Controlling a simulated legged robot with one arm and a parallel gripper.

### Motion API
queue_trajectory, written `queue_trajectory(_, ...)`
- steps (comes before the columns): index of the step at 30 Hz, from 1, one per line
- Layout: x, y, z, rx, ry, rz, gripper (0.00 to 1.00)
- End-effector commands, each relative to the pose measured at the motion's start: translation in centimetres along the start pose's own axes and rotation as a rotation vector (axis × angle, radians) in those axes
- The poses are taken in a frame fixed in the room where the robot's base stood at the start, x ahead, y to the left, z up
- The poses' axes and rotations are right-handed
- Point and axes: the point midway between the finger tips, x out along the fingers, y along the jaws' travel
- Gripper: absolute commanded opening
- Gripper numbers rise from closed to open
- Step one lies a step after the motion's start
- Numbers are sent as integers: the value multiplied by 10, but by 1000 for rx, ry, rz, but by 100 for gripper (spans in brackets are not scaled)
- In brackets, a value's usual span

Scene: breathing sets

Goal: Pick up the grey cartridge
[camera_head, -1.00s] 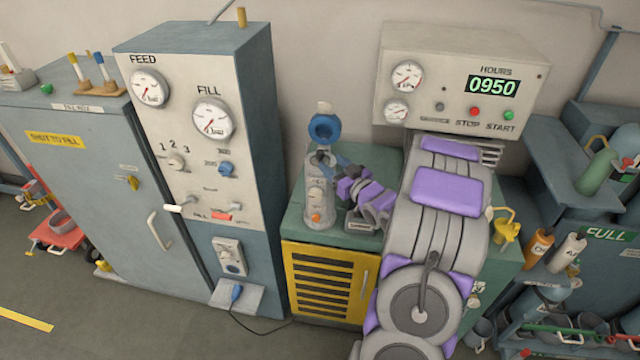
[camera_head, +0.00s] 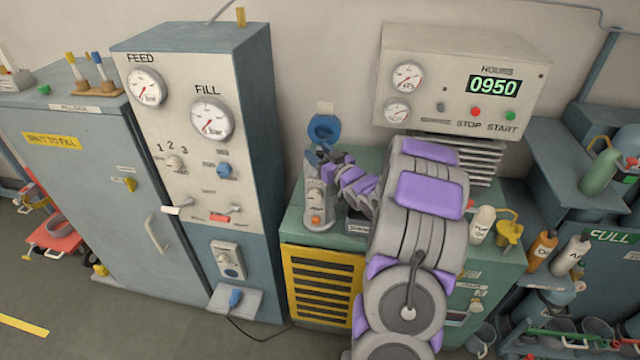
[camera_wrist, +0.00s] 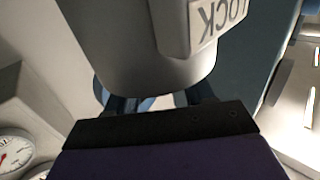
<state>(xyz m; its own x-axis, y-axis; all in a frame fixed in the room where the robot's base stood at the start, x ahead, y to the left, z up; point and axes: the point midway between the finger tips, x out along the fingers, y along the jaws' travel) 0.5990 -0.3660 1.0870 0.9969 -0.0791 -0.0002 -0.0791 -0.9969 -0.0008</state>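A grey upright cylinder (camera_head: 318,208) with an orange button stands on the green cabinet in the head view, a blue ring-shaped cap (camera_head: 324,130) raised behind its top. I cannot make out the grey cartridge apart from this grey body. My gripper (camera_head: 316,158) is at the top of the cylinder. In the wrist view, a large grey rounded body (camera_wrist: 120,45) with a block marked LOCK (camera_wrist: 215,18) fills the upper middle. My blue fingers (camera_wrist: 160,103) show apart below its edge, with a light gap between them. The grey body hides their tips.
The green cabinet (camera_head: 292,226) has a yellow louvred door. A tall gauge panel (camera_head: 258,150) stands close on the left. The HOURS console (camera_head: 440,60) is behind and right. A white bottle (camera_head: 482,226) and a yellow can (camera_head: 508,235) stand right of my arm.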

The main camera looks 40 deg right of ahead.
Motion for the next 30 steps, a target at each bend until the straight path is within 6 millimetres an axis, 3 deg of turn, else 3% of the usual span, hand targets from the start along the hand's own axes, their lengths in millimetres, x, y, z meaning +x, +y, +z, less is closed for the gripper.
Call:
queue_trajectory(2,0,0,0,0,0,0,45)
queue_trajectory(16,0,0,0,0,-1,0,0)
queue_trajectory(30,0,0,0,0,-1,0,0)
